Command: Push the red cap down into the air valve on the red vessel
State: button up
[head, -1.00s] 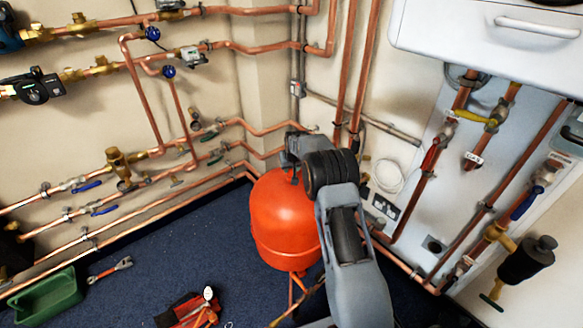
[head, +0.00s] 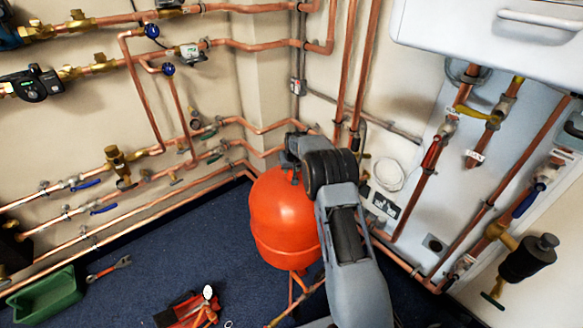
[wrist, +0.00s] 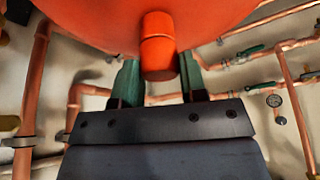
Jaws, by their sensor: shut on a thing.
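The red vessel (head: 285,225) stands on the floor in the head view. Its rounded red surface also fills the top of the wrist view (wrist: 85,15). The red cap (wrist: 158,48) is a short cylinder with a ring line around it, seen against the vessel in the wrist view. My gripper (wrist: 159,78) is shut on the cap, with one green-grey finger on each side. In the head view my gripper (head: 294,158) is at the vessel's top, and my wrist hides the cap. The air valve is not distinguishable, and I cannot tell how deep the cap sits in it.
Copper pipes (head: 255,130) run along the walls behind and left of the vessel. More pipes and a white boiler (head: 480,40) are at the right. A green tray (head: 48,292), a wrench (head: 108,270) and red tools (head: 190,310) lie on the blue floor.

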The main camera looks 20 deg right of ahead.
jog(key=shift+f, duration=0.15)
jog(key=o, duration=1)
jog(key=p+v, duration=0.2)
jog(key=v, duration=1.1)
jog(key=shift+r, duration=0.4)
jog(key=shift+s, duration=0.1)
jog(key=s+a+g+p, duration=0.2)
jog(key=s+g+p, duration=0.1)
jog(key=s, duration=0.6)
jog(key=s+a+r+t+p, duration=0.1)
jog(key=s+a+r+p, duration=0.1)
jog(key=s+r+p, duration=0.6)
jog(key=s+a+r+t+p, duration=0.1)
jog(key=s+a+r+p, duration=0.2)
jog(key=s+r+p, duration=0.5)
jog(key=s+r, duration=1)
jog(key=shift+a+n, duration=0.25)
jog(key=shift+n, duration=0.15)
